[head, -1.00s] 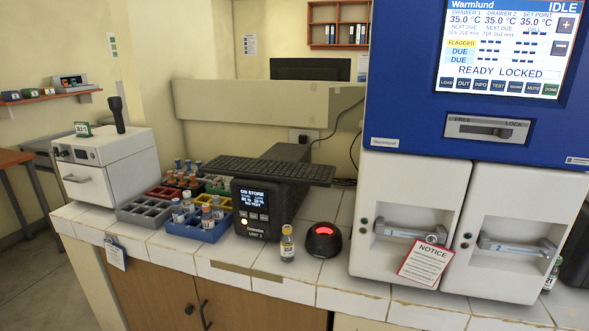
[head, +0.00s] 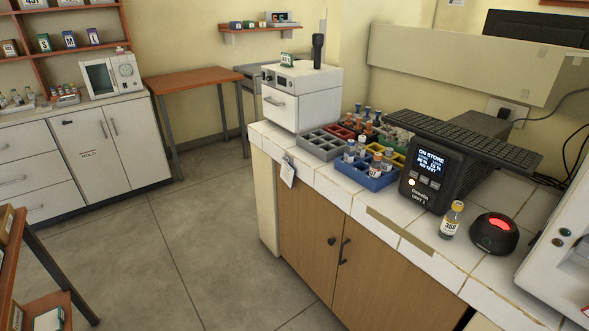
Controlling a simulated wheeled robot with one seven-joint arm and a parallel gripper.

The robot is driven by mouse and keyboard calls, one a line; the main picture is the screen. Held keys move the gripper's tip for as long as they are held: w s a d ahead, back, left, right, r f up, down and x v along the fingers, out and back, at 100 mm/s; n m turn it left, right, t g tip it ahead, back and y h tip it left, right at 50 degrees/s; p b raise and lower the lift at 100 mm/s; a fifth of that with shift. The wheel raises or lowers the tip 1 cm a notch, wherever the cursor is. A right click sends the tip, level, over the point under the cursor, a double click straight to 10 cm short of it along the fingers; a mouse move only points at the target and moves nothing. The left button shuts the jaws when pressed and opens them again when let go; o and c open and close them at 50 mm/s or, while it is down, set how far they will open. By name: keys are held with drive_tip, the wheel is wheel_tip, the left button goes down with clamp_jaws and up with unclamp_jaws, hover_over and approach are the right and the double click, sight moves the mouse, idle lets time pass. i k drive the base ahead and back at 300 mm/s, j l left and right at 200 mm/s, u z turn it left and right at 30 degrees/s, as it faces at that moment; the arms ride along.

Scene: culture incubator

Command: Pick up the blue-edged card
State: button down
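A small white card or tag (head: 287,172) hangs at the left front edge of the white-tiled counter (head: 390,227), below the grey rack. It looks faintly bluish along its edge, but it is too small to be sure. Its text cannot be read. No other card with a clear blue edge shows. My gripper is not in view.
The counter bears a white boxy device (head: 300,98), a blue rack (head: 366,176) with vials, a black unit (head: 440,170), a lone vial (head: 451,220) and a red-lit dome (head: 494,236). The grey floor (head: 200,215) is clear. A wooden shelf stand (head: 45,262) is at lower left.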

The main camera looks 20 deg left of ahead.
sight(287, 172)
drive_tip(key=i+u, duration=0.1)
drive_tip(key=u, duration=0.35)
drive_tip(key=i+j+u, duration=0.1)
drive_tip(key=i+u, duration=0.25)
drive_tip(key=i, duration=0.2)
drive_tip(key=i+u, duration=0.3)
drive_tip(key=i, duration=0.25)
drive_tip(key=i+l, duration=0.1)
drive_tip(key=i, duration=0.4)
drive_tip(key=i+l, duration=0.15)
drive_tip(key=i, duration=0.3)
drive_tip(key=i+l+u, duration=0.1)
drive_tip(key=i, duration=0.4)
